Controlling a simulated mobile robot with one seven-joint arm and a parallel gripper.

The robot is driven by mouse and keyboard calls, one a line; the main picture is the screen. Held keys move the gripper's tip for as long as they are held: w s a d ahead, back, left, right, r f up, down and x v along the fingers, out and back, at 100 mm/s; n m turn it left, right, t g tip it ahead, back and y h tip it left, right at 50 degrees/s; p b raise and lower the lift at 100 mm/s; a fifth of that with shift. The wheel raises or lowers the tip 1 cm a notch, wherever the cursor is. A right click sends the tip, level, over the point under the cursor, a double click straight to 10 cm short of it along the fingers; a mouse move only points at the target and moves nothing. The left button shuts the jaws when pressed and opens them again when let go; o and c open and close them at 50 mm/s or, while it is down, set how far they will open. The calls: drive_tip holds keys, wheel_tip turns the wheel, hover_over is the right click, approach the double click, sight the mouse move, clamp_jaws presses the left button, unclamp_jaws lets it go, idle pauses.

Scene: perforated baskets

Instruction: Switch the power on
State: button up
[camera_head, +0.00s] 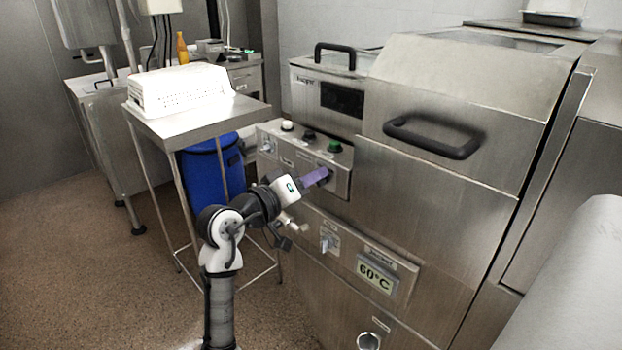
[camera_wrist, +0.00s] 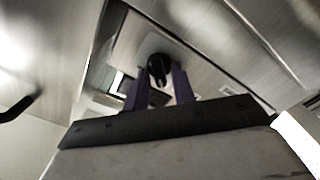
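A steel machine (camera_head: 440,190) has a front control panel (camera_head: 341,186) with a dark rotary knob. In the wrist view the black knob (camera_wrist: 158,66) lies between the tips of my purple fingers, one on each side. My gripper (camera_head: 325,175) reaches the right part of the panel in the head view, and its fingers cover most of the knob there. The fingers (camera_wrist: 160,88) stand apart; I cannot tell whether they touch the knob. No label on the knob is readable.
White (camera_head: 287,126), black (camera_head: 309,135) and green (camera_head: 335,146) buttons sit on the panel's top. Another switch (camera_head: 267,146) is at its left end. Below are a second switch (camera_head: 327,243) and a 60°C display (camera_head: 375,276). A steel table (camera_head: 200,125) stands to the left.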

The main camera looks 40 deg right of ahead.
drive_tip(key=shift+f+m+b, duration=0.15)
drive_tip(key=shift+m+b, duration=0.35)
drive_tip(key=shift+b, duration=0.05)
drive_tip(key=shift+m+b, duration=0.6)
drive_tip(key=shift+b, duration=0.15)
drive_tip(key=m+b, duration=0.3)
drive_tip(key=shift+s+m+b, duration=0.15)
drive_tip(key=shift+m+b, duration=0.15)
drive_tip(key=m+b, duration=0.3)
drive_tip(key=m, duration=0.1)
drive_tip(key=m+b, duration=0.3)
drive_tip(key=m, duration=0.1)
drive_tip(key=m+b, duration=0.3)
drive_tip(key=m, duration=0.1)
drive_tip(key=shift+s, duration=0.25)
drive_tip(key=shift+b, duration=0.3)
drive_tip(key=o, duration=0.7)
